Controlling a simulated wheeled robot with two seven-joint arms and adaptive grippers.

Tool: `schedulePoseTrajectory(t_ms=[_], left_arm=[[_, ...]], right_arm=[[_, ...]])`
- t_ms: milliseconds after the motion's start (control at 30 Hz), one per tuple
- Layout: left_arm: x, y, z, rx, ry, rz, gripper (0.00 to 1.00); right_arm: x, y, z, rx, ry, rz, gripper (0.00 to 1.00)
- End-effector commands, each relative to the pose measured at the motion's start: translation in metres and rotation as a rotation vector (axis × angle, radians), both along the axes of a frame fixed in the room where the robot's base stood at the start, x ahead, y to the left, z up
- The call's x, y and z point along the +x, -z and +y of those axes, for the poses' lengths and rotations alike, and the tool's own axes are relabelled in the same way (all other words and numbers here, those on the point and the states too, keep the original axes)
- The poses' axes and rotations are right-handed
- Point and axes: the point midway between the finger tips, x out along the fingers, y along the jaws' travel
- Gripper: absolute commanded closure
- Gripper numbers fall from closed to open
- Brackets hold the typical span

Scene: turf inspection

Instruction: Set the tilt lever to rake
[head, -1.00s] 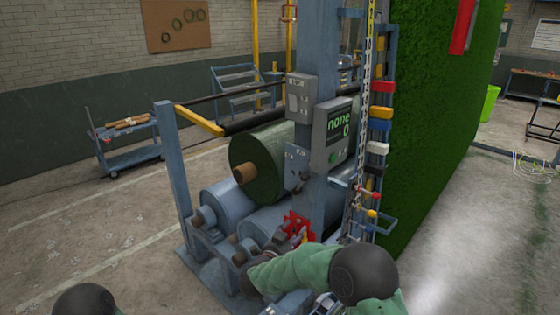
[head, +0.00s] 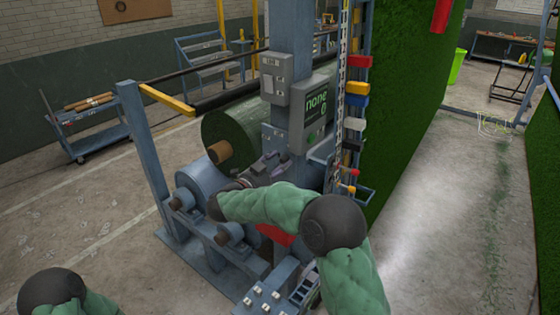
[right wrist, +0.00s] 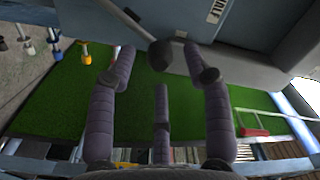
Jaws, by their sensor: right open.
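The tilt lever shows in the right wrist view as a metal rod with a dark round knob (right wrist: 160,55), on a grey housing. A partly cut-off label plate (right wrist: 216,10), perhaps reading RAKE, is to its right. My right gripper (right wrist: 160,62) is open, its purple-grey fingers spread on both sides of the knob and below it; I cannot tell whether any touches. In the head view my right gripper (head: 268,164) is at the blue column, below the grey boxes; the lever is not distinguishable there. My left gripper is not in view.
A display (head: 312,110) reading "none 0" is mounted on the column, beside a grey switch box (head: 275,77). A green turf roll (head: 230,135) lies left of the gripper above blue rollers (head: 200,180). A red part (head: 275,235) is below my right arm. A turf wall stands right.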

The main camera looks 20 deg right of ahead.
Motion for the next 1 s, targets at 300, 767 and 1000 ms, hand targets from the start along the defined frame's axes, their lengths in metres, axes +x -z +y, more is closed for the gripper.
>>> schedulePoseTrajectory(t_ms=[300, 767, 1000], left_arm=[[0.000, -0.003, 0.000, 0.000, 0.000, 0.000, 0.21], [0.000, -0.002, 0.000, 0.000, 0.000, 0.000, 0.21], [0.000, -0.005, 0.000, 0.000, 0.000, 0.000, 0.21]], right_arm=[[0.010, 0.000, -0.013, -0.001, -0.001, 0.000, 0.49], [0.010, 0.000, -0.012, 0.000, -0.001, 0.000, 1.00], [0.010, -0.001, -0.016, -0.009, -0.001, 0.013, 1.00]])
